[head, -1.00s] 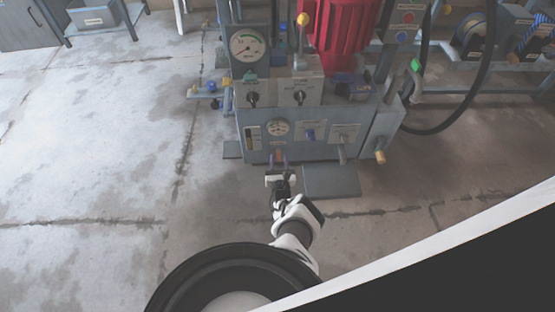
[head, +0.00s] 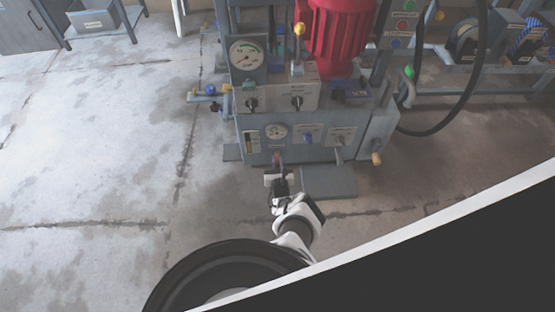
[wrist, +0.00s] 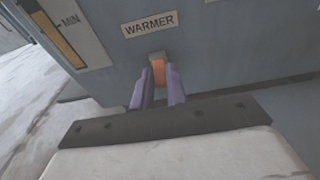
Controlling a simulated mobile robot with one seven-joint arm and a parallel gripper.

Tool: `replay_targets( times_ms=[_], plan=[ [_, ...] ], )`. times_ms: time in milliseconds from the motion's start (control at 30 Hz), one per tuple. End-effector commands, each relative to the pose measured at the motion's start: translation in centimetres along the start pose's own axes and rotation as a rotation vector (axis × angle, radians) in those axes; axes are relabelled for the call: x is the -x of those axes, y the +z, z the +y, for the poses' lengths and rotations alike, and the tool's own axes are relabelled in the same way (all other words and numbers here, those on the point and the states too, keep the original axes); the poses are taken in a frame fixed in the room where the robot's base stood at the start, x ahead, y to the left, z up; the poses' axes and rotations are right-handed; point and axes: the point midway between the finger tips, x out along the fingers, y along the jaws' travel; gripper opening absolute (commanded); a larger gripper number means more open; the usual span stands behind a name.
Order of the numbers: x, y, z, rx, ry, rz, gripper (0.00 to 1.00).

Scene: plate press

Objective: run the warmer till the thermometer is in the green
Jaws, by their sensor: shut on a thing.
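In the wrist view the warmer switch (wrist: 157,62) is a small orange-lit block under the "WARMER" label (wrist: 149,24). My gripper (wrist: 158,77) has its two purple fingers closed on it from below, covering its lower part. In the head view my gripper (head: 278,160) is at the bottom front of the machine, below a small round dial (head: 276,131). That dial's needle and colours are too small to read. A larger gauge (head: 247,58) above has a green arc at its upper right. I cannot tell which dial is the thermometer.
A level strip (wrist: 52,30) marked "MIN" is left of the label. Knobs and levers sit on the panel above, with a red motor (head: 338,35) behind. A grey plate (head: 329,182) lies on the floor at the right. Open floor (head: 90,150) is at the left.

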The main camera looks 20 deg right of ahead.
Motion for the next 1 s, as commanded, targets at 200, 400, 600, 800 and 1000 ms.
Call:
replay_targets(
  times_ms=[200,400,600,800,1000],
  plan=[
    [0.2,2.1,-0.1,-0.003,-0.004,0.191,0.0],
    [0.1,2.8,-0.1,-0.002,-0.005,0.379,0.0],
    [-0.3,3.1,-0.1,0.001,-0.006,0.525,0.0],
    [-0.6,3.3,-0.1,0.006,-0.004,0.622,0.0],
    [-0.8,3.4,-0.2,0.006,-0.004,0.686,0.0]
  ],
)
